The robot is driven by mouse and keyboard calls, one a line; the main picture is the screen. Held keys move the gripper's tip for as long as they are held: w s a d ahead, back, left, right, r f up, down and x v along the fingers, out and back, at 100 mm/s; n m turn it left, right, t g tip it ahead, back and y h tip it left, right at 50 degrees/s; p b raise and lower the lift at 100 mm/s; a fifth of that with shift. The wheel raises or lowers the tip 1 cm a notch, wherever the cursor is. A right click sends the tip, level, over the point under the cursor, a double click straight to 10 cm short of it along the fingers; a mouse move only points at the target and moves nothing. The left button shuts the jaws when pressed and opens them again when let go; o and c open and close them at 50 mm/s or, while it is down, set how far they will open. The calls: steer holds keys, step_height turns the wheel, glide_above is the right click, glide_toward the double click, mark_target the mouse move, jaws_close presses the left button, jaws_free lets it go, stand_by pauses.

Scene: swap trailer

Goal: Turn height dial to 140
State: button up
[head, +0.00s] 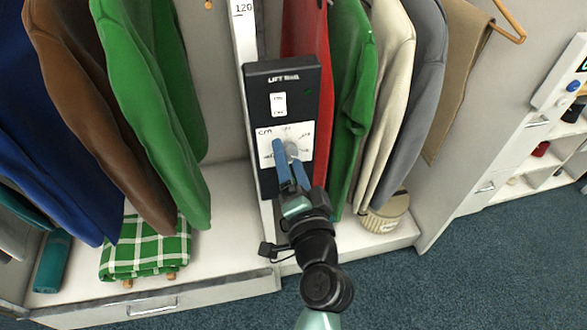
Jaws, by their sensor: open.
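A black control box (290,84) marked "LIFT" hangs on a white upright post in the head view. A white plate (298,132) marked "cm" on its lower half carries the height dial (291,149), a small grey knob. The numbers around the dial are too small to read. My gripper (284,150) is open, with its blue fingers at the dial, one on its left and one over its lower right. I cannot tell whether they touch the knob. The fingers hide the lower part of the plate.
Hanging clothes flank the box closely, with a green jacket (145,110) to the left and a red garment (308,60) to the right. A folded green checked cloth (145,250) and a round basket (385,213) sit below. The post (243,35) shows "120".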

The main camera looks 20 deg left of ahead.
steer(key=b+v, duration=0.2)
steer(key=v, duration=1.1)
steer(key=shift+w, duration=0.1)
